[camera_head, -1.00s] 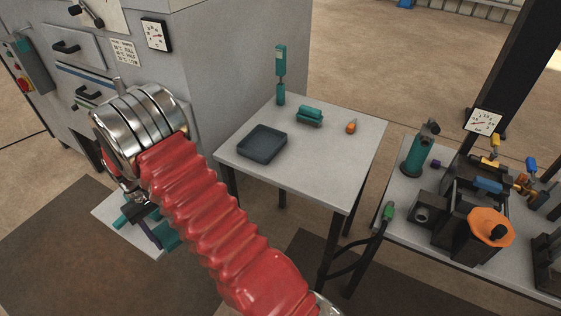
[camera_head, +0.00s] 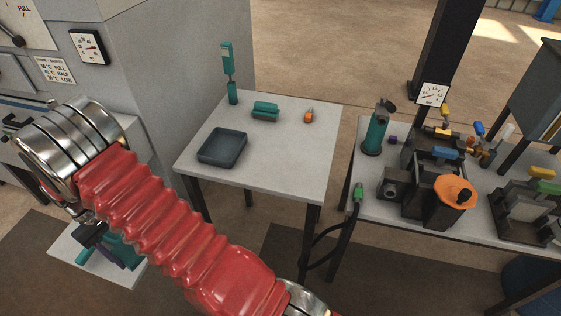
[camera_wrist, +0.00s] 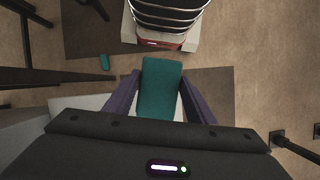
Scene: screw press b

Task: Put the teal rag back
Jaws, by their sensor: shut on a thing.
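The teal rag (camera_wrist: 160,95) shows in the wrist view as a flat teal rectangle between the two purple fingers of my gripper (camera_wrist: 160,80). My gripper is shut on it. In the head view, my gripper (camera_head: 103,246) hangs low at the lower left, over or in front of a pale low surface (camera_head: 66,262). Teal shows beside its fingers there, partly hidden by my arm, and I cannot tell exactly which part is the rag.
A grey table (camera_head: 275,160) stands in the middle with a dark tray (camera_head: 222,148), a teal roll-like piece (camera_head: 265,111), an orange item (camera_head: 309,115) and a teal upright tool (camera_head: 229,75). A cluttered bench (camera_head: 385,215) is at right, a large grey machine (camera_head: 150,60) at left.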

